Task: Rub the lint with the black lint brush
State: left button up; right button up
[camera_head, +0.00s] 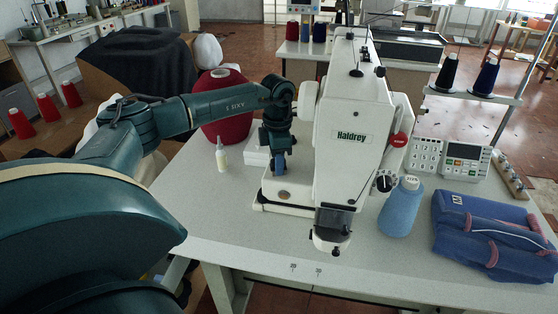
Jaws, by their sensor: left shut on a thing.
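My left gripper (280,163) points down close beside the left side of the white Haldrey sewing machine (345,130), above the machine's low base. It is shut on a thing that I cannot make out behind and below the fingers. I cannot pick out the black lint brush as a separate object. I cannot make out any lint either; it is too small or hidden. My right gripper is not in view.
A large red yarn cone (226,115), a small glue bottle (221,156) and a white box (256,149) stand left of the machine. A blue cone (401,208), folded blue cloth (490,240) and a control panel (463,158) are right. The front left tabletop (215,215) is clear.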

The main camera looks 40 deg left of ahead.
pick_arm(q)
jog(key=shift+d, duration=0.2)
jog(key=shift+r, duration=0.15)
jog(key=r+p, duration=0.1)
jog(key=r, duration=0.1)
jog(key=r+p, duration=0.1)
jog(key=p, duration=0.1)
jog(key=r+p, duration=0.1)
jog(key=r, duration=0.1)
jog(key=shift+s+a+r+p, duration=0.15)
jog(key=shift+a+r+p, duration=0.1)
jog(key=shift+r+p, duration=0.15)
jog(key=shift+f, duration=0.1)
jog(key=shift+r+p, duration=1.3)
jog(key=shift+r, duration=0.2)
